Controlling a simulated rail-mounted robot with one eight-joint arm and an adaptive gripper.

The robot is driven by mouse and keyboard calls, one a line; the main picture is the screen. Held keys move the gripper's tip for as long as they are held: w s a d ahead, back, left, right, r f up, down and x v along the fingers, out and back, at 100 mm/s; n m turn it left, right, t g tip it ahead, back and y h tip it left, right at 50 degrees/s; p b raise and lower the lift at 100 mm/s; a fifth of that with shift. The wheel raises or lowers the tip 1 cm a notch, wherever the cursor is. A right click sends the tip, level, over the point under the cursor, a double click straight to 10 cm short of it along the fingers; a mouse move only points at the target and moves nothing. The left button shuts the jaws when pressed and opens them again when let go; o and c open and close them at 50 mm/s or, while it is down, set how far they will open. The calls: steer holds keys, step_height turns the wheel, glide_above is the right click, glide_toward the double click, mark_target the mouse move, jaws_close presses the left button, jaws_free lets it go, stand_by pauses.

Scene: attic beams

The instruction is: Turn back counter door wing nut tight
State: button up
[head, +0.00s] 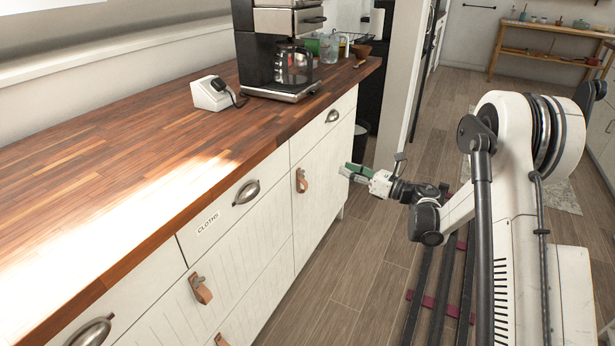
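The white counter door (322,190) at the back end of the counter is closed. A brown leather pull (302,184) hangs near its upper left edge, with a small fastener at its top. The fastener is too small here to make out as a wing nut or to tell how tight it is. My gripper (350,172), with green fingertips, is out over the floor to the right of the door, apart from the pull. The gap between its fingers is too small to judge. No object shows in it.
The wooden counter (140,160) holds a coffee machine (280,50) and a small white device (212,93). Nearer drawers have metal cup handles (246,192) and another leather pull (200,290). The floor (345,270) between counter and my rail is clear.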

step_height(320, 180, down, 5)
steer(key=s+n+g, duration=0.1)
steer(key=n+g, duration=0.1)
steer(key=b, duration=0.3)
glide_toward(302, 174)
steer(key=x, duration=0.8)
steer(key=shift+w, duration=0.15)
steer(key=shift+r, duration=0.15)
jaws_close()
